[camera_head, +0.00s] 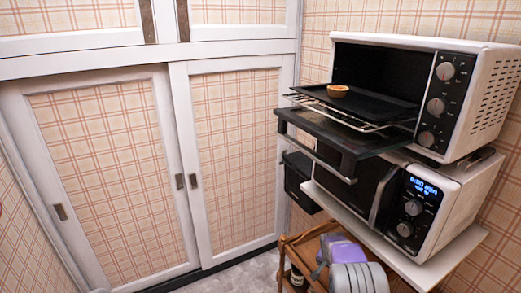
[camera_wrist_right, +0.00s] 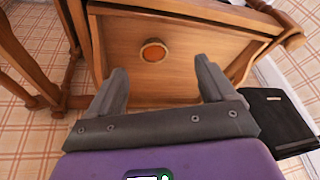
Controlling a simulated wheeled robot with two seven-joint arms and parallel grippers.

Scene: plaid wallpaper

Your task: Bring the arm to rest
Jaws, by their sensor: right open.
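My right gripper (camera_wrist_right: 163,82) is open in the right wrist view, its two grey fingers apart with nothing between them. Beyond the fingers is a wooden front with a round knob (camera_wrist_right: 154,52). In the head view my right wrist, purple and grey, is low at the bottom right, in front of the wooden cart (camera_head: 285,242). My left gripper is not in view.
A toaster oven (camera_head: 487,92) has its door (camera_head: 345,140) down and its dark tray (camera_head: 372,103) pulled out, holding a small tart (camera_head: 337,91). A microwave (camera_head: 455,205) stands below on a white shelf (camera_head: 445,265). Sliding doors (camera_head: 110,170) fill the left.

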